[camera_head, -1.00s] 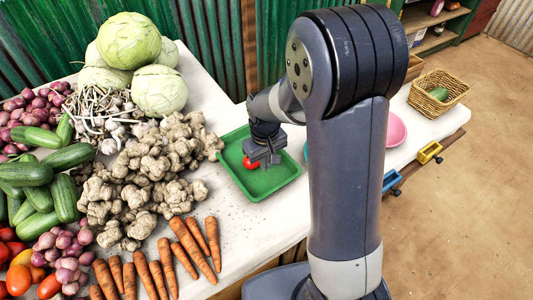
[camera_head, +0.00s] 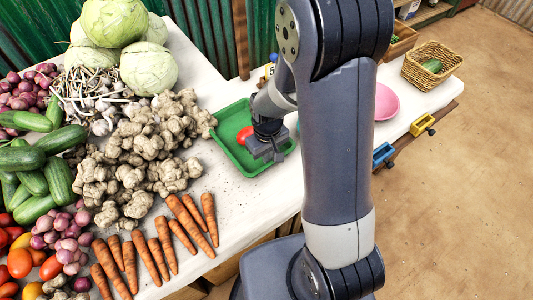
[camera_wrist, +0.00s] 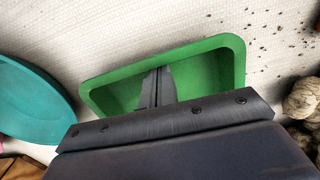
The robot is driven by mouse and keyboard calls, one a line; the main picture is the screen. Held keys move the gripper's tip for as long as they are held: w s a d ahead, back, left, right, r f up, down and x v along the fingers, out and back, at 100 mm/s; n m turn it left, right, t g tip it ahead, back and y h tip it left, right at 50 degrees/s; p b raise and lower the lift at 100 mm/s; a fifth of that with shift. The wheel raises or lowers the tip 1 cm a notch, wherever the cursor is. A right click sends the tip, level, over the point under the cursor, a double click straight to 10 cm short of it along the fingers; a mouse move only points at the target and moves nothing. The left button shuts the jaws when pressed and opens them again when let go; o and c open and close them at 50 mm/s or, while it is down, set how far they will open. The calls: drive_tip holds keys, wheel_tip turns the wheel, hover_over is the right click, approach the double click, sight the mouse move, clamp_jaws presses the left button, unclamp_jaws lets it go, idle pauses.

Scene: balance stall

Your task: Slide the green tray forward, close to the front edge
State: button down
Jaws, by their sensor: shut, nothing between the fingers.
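The green tray (camera_head: 229,125) lies on the white tabletop, right of the ginger pile, in the head view. A red round item (camera_head: 244,134), perhaps a tomato, is in it, partly hidden by my gripper. My gripper (camera_head: 269,155) is shut and empty, pointing down over the tray's near right part. In the wrist view its fingers (camera_wrist: 157,82) lie together over the inside of the tray (camera_wrist: 212,68). I cannot tell whether they touch the tray. My arm hides the tray's far right side in the head view.
Ginger (camera_head: 150,150) and carrots (camera_head: 190,222) lie left of the tray. A teal dish (camera_wrist: 30,98) stands beside the tray in the wrist view. A pink bowl (camera_head: 386,102) and a wicker basket (camera_head: 432,66) are farther right. White tabletop before the tray is clear.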

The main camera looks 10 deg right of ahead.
drive_tip(key=s+d, duration=0.1)
drive_tip(key=s, duration=0.2)
drive_tip(key=s+d, duration=0.1)
drive_tip(key=s, duration=0.2)
drive_tip(key=s+d+b, duration=0.1)
drive_tip(key=s+d, duration=0.1)
drive_tip(key=s, duration=0.2)
drive_tip(key=shift+s+d, duration=0.1)
drive_tip(key=shift+r, duration=0.1)
drive_tip(key=shift+r, duration=0.3)
wheel_tip(320, 180, up, 10)
drive_tip(key=p, duration=0.2)
